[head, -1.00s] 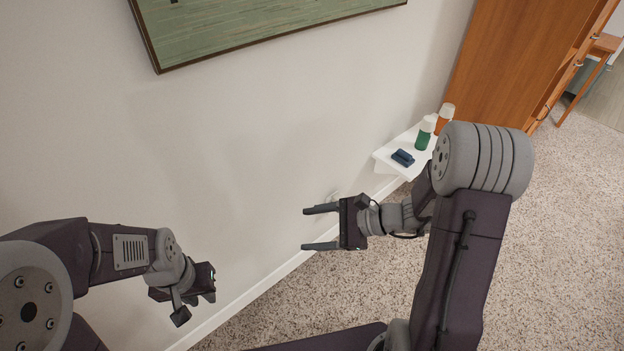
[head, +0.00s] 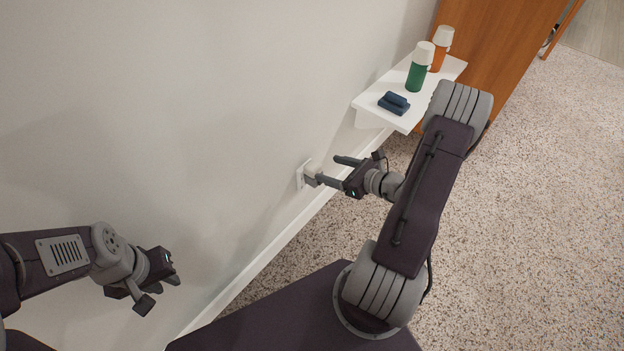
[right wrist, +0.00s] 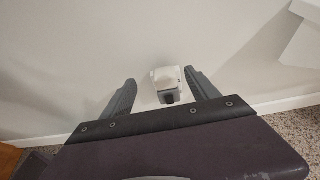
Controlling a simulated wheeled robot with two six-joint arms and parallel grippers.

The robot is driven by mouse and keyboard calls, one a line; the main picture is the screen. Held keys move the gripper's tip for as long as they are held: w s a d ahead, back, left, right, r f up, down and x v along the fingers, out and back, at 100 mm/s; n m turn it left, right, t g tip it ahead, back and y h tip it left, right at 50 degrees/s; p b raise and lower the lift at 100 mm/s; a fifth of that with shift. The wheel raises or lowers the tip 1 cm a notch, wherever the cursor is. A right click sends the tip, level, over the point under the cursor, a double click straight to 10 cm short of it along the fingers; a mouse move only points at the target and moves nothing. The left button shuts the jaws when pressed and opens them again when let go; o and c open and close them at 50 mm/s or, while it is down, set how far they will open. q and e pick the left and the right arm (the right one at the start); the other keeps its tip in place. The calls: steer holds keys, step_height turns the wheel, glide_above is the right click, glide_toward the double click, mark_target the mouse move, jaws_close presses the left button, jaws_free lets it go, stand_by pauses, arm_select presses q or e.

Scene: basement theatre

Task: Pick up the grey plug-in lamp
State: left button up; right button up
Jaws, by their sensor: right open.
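The grey plug-in lamp (head: 313,174) is small and sits at a white wall plate (head: 300,176) low on the wall. In the right wrist view the lamp (right wrist: 170,88) shows as a pale block with a darker grey lower part, between my open fingers. My right gripper (head: 330,171) is open, with its fingertips close to the wall. One finger overlaps the lamp in the head view, and I cannot tell whether they touch. My left gripper (head: 158,284) is away to the left near the wall, and its opening is unclear.
A white wall shelf (head: 366,102) at the upper right holds a dark blue object (head: 394,103), a green bottle (head: 418,70) and an orange bottle (head: 441,50). A wooden cabinet (head: 500,50) stands behind it. Speckled carpet (head: 530,210) is clear at right.

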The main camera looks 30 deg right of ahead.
mark_target(315, 167)
steer(key=w+f+b, duration=0.2)
steer(key=shift+w+a+f, duration=0.15)
steer(key=shift+f, duration=0.2)
steer(key=shift+w+a+b, duration=0.15)
steer(key=shift+w+b, duration=0.15)
steer(key=shift+w, duration=0.1)
steer(key=b+x, duration=0.3)
steer(key=x, duration=0.2)
steer(key=shift+s+f+b, duration=0.2)
steer(key=shift+f+b, duration=0.1)
steer(key=shift+b, duration=0.1)
steer(key=shift+w, duration=0.15)
arm_select(q)
step_height(315, 167, down, 7)
arm_select(e)
steer(key=shift+r, duration=0.15)
steer(key=c, duration=1.5)
